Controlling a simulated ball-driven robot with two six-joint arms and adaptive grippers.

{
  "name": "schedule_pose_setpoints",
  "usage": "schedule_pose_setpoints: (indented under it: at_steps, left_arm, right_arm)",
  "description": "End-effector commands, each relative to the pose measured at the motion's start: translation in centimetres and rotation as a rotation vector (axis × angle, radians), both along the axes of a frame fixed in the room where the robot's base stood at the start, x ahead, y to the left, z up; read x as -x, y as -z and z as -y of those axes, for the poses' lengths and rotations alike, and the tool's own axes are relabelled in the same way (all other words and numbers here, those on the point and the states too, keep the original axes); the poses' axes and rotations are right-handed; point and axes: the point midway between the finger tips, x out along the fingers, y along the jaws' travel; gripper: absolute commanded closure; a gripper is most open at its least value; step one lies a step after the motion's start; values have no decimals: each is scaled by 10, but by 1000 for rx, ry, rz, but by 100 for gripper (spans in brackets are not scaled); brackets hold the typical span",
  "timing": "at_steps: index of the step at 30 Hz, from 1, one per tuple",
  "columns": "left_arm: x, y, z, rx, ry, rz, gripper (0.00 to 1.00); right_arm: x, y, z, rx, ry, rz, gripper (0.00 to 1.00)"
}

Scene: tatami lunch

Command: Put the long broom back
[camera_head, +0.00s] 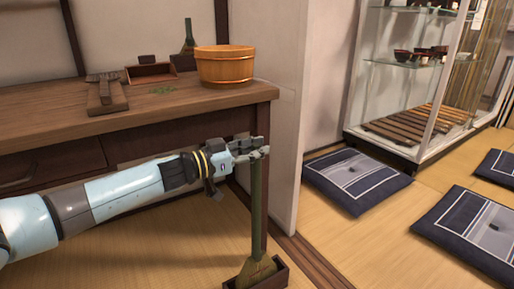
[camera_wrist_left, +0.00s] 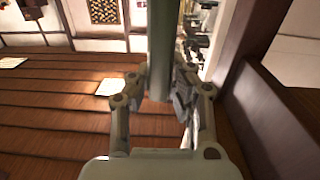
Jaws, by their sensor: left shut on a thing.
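The long broom is upright, with a green handle (camera_head: 256,200) and a flared green head (camera_head: 255,268) at the bottom. The head is at a small dark wooden box (camera_head: 278,280) on the floor and seems to stand inside it; its lower edge is hard to make out. My left gripper (camera_head: 258,149) is shut on the upper handle, beside the table's right end. In the left wrist view the handle (camera_wrist_left: 161,45) runs between the two fingers (camera_wrist_left: 160,95). My right gripper is not in view.
A wall post (camera_head: 275,130) stands close right of the broom. Cushions (camera_head: 357,178) and a glass cabinet (camera_head: 400,90) are beyond.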

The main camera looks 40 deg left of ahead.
Motion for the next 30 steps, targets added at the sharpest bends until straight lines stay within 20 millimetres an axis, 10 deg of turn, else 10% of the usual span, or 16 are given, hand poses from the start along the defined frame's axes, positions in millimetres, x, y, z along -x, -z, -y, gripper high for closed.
schedule_pose_setpoints:
  at_steps: [6,7,13,30]
  left_arm:
    - [0,-1,0,1,1,2,100]
    - [0,-1,0,1,1,2,84]
    - [0,-1,0,0,0,1,58]
    - [40,2,-18,-3,2,-5,58]
  right_arm:
    - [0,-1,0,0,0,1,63]
    - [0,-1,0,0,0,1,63]
    - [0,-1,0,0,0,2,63]
    - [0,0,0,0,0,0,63]
